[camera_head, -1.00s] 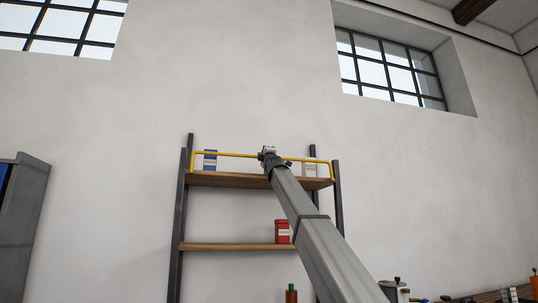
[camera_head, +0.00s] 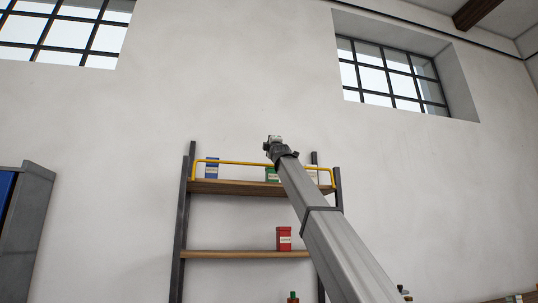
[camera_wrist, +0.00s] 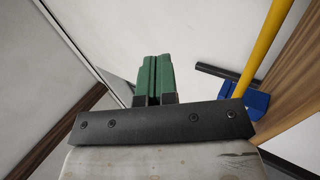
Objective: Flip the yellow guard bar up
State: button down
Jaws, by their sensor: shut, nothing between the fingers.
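The yellow guard bar (camera_head: 235,162) runs across the front of the upper shelf (camera_head: 230,187), a little above the board, with its ends bent down toward the shelf. Part of it is hidden behind my arm. In the wrist view the bar (camera_wrist: 263,52) crosses the upper right, apart from my fingers. My gripper (camera_head: 272,142) is above the bar in the head view, near the middle of its length. In the wrist view my gripper (camera_wrist: 153,72) has its green fingers together, shut and empty.
A blue tin (camera_head: 211,168), a green tin (camera_head: 272,174) and a partly hidden pale tin stand on the upper shelf behind the bar. A red tin (camera_head: 284,238) stands on the lower shelf. Dark posts (camera_head: 181,225) frame the rack.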

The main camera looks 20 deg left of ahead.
jog(key=s+r, duration=0.1)
jog(key=s+d, duration=0.1)
jog(key=shift+s+d+r, duration=0.3)
jog(key=shift+r, duration=0.1)
dwell(0.3)
